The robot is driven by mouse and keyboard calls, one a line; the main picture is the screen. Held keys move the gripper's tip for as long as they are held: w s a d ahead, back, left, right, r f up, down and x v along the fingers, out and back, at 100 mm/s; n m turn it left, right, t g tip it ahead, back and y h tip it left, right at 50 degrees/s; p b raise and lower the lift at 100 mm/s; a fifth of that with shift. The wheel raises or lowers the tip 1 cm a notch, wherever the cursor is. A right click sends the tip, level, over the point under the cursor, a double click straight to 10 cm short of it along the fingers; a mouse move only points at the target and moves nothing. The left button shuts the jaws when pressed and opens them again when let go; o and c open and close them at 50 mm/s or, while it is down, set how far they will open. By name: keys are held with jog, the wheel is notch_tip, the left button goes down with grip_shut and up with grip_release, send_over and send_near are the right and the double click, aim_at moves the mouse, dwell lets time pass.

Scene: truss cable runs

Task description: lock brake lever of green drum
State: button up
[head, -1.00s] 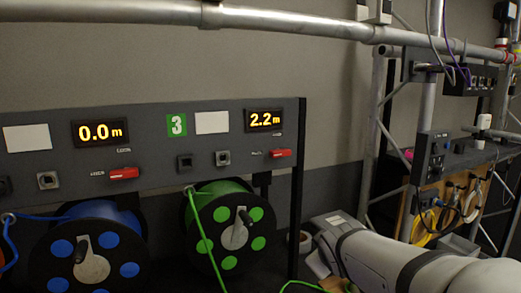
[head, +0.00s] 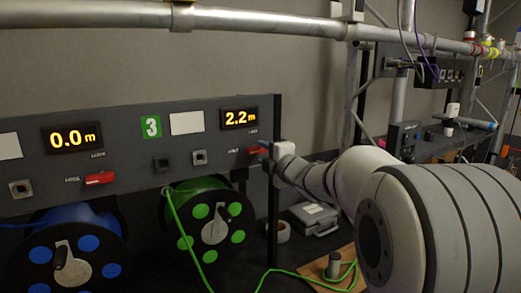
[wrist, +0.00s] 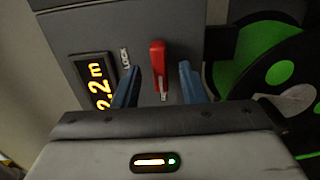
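The green drum (head: 212,225) hangs under the panel, with a green cable running off it. Its red brake lever (head: 252,150) is on the panel above, below the 2.2 m display (head: 240,118). In the wrist view the red lever (wrist: 158,58) stands between the two blue fingers of my gripper (wrist: 160,78). The fingers are open, with a gap on each side. The LOCK label (wrist: 125,58) is left of the lever there.
The blue drum (head: 65,250) and its red lever (head: 99,179) are at the left. A steel pipe (head: 260,27) crosses above the panel. A dark post (head: 274,220) stands at the panel's right end. A grey case (head: 315,217) and a tape roll (head: 278,232) lie behind.

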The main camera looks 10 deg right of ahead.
jog(key=shift+x, duration=1.15)
grip_shut()
